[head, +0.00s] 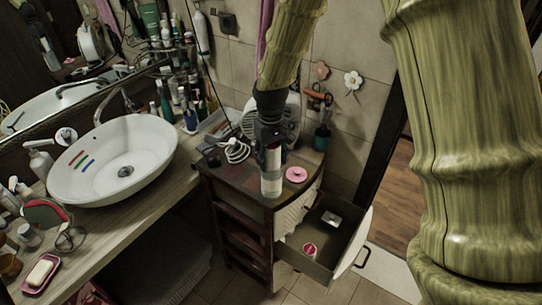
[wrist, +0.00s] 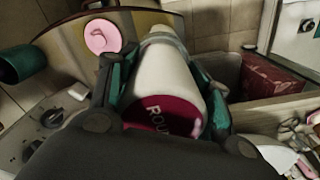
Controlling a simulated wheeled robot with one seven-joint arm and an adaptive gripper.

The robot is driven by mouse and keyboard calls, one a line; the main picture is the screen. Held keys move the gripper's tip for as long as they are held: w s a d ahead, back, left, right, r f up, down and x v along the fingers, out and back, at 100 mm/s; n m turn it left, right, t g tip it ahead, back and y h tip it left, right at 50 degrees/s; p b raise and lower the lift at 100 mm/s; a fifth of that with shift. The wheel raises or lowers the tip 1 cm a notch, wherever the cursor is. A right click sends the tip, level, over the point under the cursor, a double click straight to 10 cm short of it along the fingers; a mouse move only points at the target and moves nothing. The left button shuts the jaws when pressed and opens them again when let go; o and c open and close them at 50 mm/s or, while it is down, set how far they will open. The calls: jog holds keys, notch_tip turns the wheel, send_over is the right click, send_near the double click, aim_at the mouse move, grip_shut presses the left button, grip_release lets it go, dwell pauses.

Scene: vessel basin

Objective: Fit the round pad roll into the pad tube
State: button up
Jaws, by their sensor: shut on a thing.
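The round pad roll (head: 272,160) is a white cylinder held roughly upright over the front of the small cabinet. Its dark red end with the letters "ROU" faces the camera in the wrist view (wrist: 165,118). My gripper (head: 270,143) is shut on it, with a finger on each side. A paler greyish section (head: 271,187) shows at the lower end and may be the pad tube. I cannot tell whether the roll is inside it or only above it. A pink round lid-like disc (head: 296,174) lies to the right on the cabinet top.
The cabinet top (head: 232,182) also bears a white coiled cord (head: 236,151) and a green cup (head: 321,138). An open drawer (head: 326,235) below right holds a white box and a red-and-white round item (head: 309,249). A washbasin (head: 115,160) stands left.

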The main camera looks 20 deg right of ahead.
jog(key=shift+f, duration=0.3)
jog(key=o, duration=1.2)
jog(key=shift+c, duration=0.2)
notch_tip(320, 180, up, 12)
